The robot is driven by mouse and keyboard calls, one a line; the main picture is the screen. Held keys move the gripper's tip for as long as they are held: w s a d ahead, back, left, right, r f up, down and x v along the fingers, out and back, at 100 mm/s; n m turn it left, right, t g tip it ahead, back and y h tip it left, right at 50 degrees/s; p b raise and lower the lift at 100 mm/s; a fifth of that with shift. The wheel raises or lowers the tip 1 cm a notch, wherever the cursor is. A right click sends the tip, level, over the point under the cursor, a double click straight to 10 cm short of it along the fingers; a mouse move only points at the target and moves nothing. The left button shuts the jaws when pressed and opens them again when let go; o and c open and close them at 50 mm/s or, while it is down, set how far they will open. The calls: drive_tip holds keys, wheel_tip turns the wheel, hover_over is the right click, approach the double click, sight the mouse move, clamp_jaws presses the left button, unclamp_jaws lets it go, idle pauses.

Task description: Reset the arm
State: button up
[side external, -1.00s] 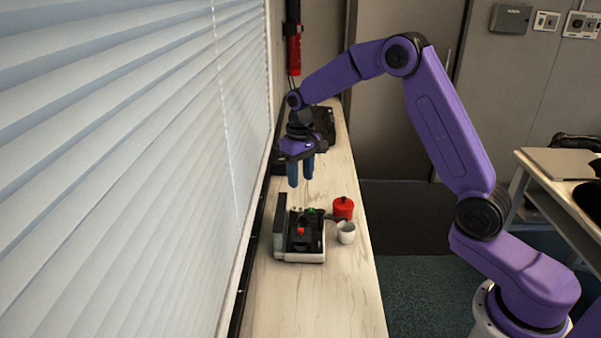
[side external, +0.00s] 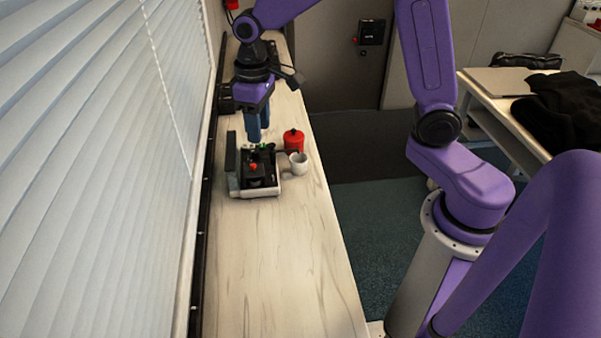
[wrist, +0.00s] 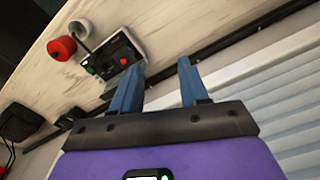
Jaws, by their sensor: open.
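My gripper (side external: 258,132) is above the far edge of a small black and white device with a red button (side external: 264,189) on the counter. In the wrist view my gripper (wrist: 158,85) shows two blue fingers spread apart with nothing between them. The device (wrist: 118,60) lies beyond the left finger there. I cannot tell from the side view whether the fingertips touch anything, as they overlap the device's back.
A red canister (side external: 293,141) and a white cup (side external: 299,164) stand right of the device on the narrow wooden counter (side external: 270,260). White blinds (side external: 100,180) run along the left. The counter's near part is clear.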

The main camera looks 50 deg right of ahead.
drive_tip(key=s+d+n, duration=0.1)
drive_tip(key=s+n, duration=0.3)
drive_tip(key=s, duration=0.9)
drive_tip(key=s+d+n, duration=0.2)
drive_tip(key=s+n, duration=0.2)
drive_tip(key=s, duration=0.9)
drive_tip(key=shift+s+d+r, duration=0.25)
drive_tip(key=shift+r, duration=0.15)
drive_tip(key=shift+c, duration=0.3)
